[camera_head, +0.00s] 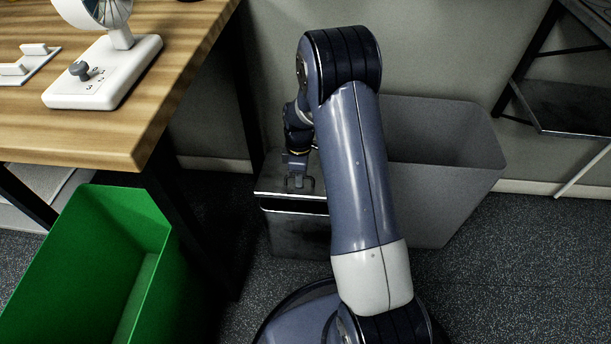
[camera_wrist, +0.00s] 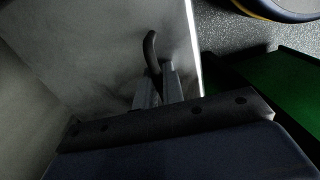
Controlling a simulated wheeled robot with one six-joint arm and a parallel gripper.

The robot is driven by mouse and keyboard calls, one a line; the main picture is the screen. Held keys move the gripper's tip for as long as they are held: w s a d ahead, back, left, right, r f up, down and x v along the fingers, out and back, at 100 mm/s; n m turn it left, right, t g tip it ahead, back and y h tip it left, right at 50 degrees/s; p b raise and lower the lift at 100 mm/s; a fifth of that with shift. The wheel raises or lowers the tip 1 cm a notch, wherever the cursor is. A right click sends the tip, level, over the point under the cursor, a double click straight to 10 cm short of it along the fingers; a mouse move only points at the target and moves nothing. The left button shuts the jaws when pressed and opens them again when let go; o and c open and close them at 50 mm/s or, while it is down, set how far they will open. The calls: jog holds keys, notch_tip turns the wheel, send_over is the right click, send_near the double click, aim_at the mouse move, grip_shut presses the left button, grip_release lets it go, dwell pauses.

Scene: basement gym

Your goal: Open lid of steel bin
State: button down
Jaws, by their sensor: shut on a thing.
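The steel bin (camera_head: 299,234) stands on the floor between the wooden table and a grey bin, partly hidden behind my arm. Its lid (camera_head: 271,188) lies across the top, its front edge slightly above the bin's rim with a narrow dark gap below. My gripper (camera_head: 300,183) reaches down to the lid near its front edge and is shut on the lid's handle. In the wrist view, the dark curved handle (camera_wrist: 150,46) stands out from the grey lid (camera_wrist: 100,45) and passes between the fingers of my gripper (camera_wrist: 159,86).
A grey bin (camera_head: 448,190) stands to the right, behind my arm. An open green bin (camera_head: 85,240) stands at the left front, also seen in the wrist view (camera_wrist: 290,95). The wooden table (camera_head: 110,130) holds a white fan (camera_head: 103,72). A dark shelf (camera_head: 570,108) is at the right.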

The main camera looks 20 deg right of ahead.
jog(key=shift+g, duration=0.5)
jog(key=shift+w+d+r+p, duration=0.3)
jog(key=shift+w+r+p, duration=0.4)
jog(key=shift+r+p, duration=0.35)
jog(key=shift+w+d+r+p, duration=0.25)
jog(key=shift+w+r+p, duration=0.4)
jog(key=shift+r+p, duration=0.35)
jog(key=shift+w+d+r, duration=0.1)
jog(key=shift+w, duration=0.05)
jog(key=shift+g+y, duration=0.5)
jog(key=shift+g, duration=0.2)
jog(key=w+r+p, duration=0.1)
jog(key=w+d+r+p, duration=0.1)
jog(key=w+r+p, duration=0.1)
jog(key=shift+w+d+r+p, duration=0.15)
jog(key=shift+w+d+p, duration=0.15)
jog(key=shift+w+p, duration=0.1)
jog(key=shift+g+y, duration=0.3)
jog(key=shift+g, duration=0.4)
jog(key=shift+w+d+r+p, duration=0.2)
jog(key=shift+w+d+r, duration=0.15)
jog(key=shift+w, duration=0.35)
jog(key=shift+w+d+r+p, duration=0.25)
jog(key=shift+w+r, duration=0.15)
jog(key=shift+w, duration=0.25)
jog(key=shift+w+d+r+p, duration=0.15)
jog(key=shift+w+d+r, duration=0.2)
jog(key=shift+w, duration=0.35)
jog(key=shift+a, duration=0.1)
